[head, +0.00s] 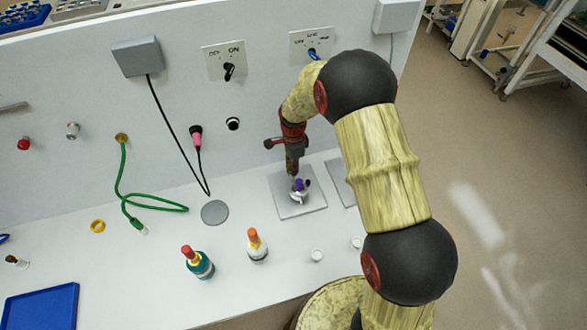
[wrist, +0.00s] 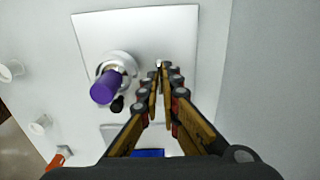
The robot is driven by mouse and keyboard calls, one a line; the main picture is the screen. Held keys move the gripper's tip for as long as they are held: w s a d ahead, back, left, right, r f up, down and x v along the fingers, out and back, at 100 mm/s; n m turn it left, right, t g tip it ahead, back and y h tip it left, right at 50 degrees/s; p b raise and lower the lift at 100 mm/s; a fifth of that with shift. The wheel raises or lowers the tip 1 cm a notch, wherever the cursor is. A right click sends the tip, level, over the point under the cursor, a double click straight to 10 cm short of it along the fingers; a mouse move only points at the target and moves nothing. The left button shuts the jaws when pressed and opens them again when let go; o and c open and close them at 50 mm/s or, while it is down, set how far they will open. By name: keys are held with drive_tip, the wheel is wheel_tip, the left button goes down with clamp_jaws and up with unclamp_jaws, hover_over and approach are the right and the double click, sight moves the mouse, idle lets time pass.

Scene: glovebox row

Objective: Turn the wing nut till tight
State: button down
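A square pale plate (wrist: 180,28) lies under my gripper; it also shows in the head view (head: 308,209). On it stands a round whitish metal fitting (wrist: 122,61) with a purple cylindrical part (wrist: 105,87) and a small black knob (wrist: 117,104). The purple part also shows in the head view (head: 299,185). I cannot tell which piece is the wing nut. My gripper (wrist: 163,72) points down over the plate, to the right of the fitting in the wrist view, apart from the purple part. Its fingers look slightly apart, with a small pale spot at the tips.
Two bottles (head: 198,263) (head: 257,246) and two small white cups (head: 317,255) (head: 357,242) stand at the front. A green hose (head: 160,206) and black cable lie left. The back panel (head: 265,110) with switches rises close behind. A blue tray (head: 42,308) is front left.

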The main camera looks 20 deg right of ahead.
drive_tip(key=c, duration=2.3)
unclamp_jaws()
drive_tip(key=shift+w+r, duration=0.1)
drive_tip(key=shift+o, duration=1.3)
wheel_tip(320, 180, up, 12)
